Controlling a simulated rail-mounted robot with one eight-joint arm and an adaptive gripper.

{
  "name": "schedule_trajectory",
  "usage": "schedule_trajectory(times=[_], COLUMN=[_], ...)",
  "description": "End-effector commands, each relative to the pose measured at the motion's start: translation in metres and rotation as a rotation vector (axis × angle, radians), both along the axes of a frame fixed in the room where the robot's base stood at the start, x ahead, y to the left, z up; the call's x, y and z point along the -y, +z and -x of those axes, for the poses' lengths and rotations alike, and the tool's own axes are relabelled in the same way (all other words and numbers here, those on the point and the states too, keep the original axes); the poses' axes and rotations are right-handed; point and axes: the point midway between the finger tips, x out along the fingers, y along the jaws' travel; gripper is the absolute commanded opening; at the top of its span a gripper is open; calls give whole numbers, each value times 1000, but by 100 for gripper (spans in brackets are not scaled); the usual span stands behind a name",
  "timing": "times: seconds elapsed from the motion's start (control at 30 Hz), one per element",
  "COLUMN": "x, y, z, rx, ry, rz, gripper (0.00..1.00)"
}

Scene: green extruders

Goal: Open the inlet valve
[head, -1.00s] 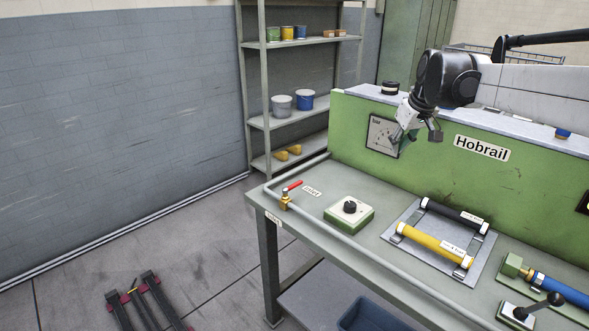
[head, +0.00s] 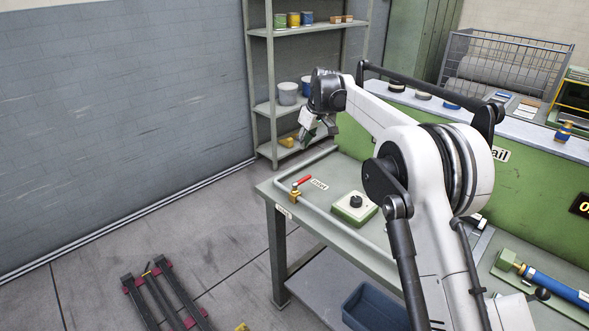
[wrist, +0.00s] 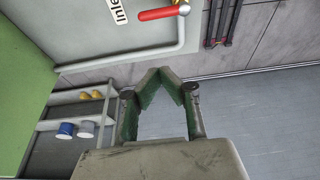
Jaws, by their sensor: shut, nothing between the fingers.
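The inlet valve has a red lever handle (head: 301,182) on a brass body (head: 294,195), on the grey pipe at the bench's left corner. An "Inlet" label (head: 319,184) is beside it. The handle lies crosswise to the pipe run it sits on. In the wrist view the red handle (wrist: 162,13) shows at the top, with the brass body (wrist: 183,3) partly cut off. My gripper (head: 312,136) is in the air above and beyond the valve, near the shelf, apart from it. In the wrist view its fingertips (wrist: 162,72) meet, with nothing held.
The pipe (wrist: 120,59) runs along the bench edge. A green-and-white box with a black knob (head: 354,206) stands right of the valve. The shelf (head: 283,32) with pots is behind. The green panel (head: 430,152) borders the bench. Floor left of the bench is mostly free.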

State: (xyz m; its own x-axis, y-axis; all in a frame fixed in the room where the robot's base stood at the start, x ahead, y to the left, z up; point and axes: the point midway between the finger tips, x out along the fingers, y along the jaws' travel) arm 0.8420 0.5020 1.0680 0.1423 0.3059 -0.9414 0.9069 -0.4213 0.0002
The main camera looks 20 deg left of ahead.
Motion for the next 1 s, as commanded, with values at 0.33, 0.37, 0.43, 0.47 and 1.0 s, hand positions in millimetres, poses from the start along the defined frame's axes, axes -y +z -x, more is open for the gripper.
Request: schedule_trajectory(times=[0.33,0.37,0.43,0.47,1.0], x=[-3,-3,-3,-3,-28], y=[-2,-2,-3,-4,-78], z=[0,0,0,0,-12], rx=[-1,-1,-1,0,0], ry=[5,5,5,5,5], rz=[1,1,1,0,0], gripper=[0,0,0,0,0])
